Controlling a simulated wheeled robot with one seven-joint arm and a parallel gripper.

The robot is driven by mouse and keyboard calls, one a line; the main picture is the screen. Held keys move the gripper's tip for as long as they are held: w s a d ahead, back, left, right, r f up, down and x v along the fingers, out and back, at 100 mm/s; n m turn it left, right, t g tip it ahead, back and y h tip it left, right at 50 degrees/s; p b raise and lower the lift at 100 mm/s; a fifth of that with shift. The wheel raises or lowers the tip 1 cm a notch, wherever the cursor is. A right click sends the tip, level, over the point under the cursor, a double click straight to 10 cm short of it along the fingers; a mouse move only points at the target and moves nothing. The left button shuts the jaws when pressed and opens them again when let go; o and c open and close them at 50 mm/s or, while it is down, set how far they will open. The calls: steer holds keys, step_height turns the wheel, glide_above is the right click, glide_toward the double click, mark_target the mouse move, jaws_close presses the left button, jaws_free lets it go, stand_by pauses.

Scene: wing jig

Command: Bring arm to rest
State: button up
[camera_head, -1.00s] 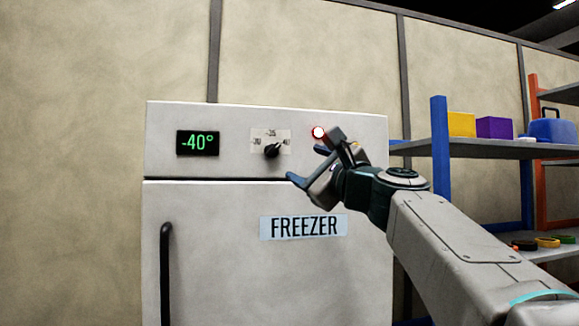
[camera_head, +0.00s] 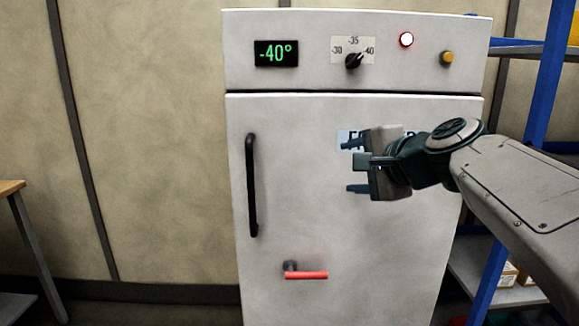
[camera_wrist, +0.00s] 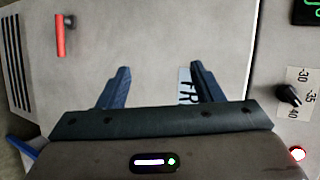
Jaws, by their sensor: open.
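My gripper (camera_head: 352,166) is in front of the freezer door in the head view, over the partly hidden FREEZER label. It is open and empty. In the wrist view its two blue fingers (camera_wrist: 160,85) stand apart, with only the freezer front between and beyond them. The freezer (camera_head: 310,210) is a pale cabinet with a shut door. Its display (camera_head: 276,53) reads -40°. The black dial (camera_head: 354,61) points toward the 40 mark, and a lamp (camera_head: 406,39) with a red rim glows white.
A black vertical handle (camera_head: 252,185) and a red lever (camera_head: 305,275) stick out from the door. A yellow-orange button (camera_head: 447,57) sits at the panel's right. A blue-posted shelf (camera_head: 545,90) stands close at right. A table (camera_head: 12,188) edges in at far left.

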steer(key=s+d+f+n+g+h+p, duration=0.1)
steer(key=s+f+n+g+h+p, duration=0.2)
steer(key=s+f+n+p, duration=0.3)
steer(key=s+d+f+n+g+h+p, duration=0.2)
steer(key=s+f+n+g+p, duration=0.4)
steer(key=s, duration=0.7)
step_height(320, 180, down, 2)
steer(key=shift+s+f+n+h+p, duration=0.1)
steer(key=shift+s+n+h+p, duration=0.2)
steer(key=shift+n+h, duration=0.2)
steer(key=shift+w, duration=0.1)
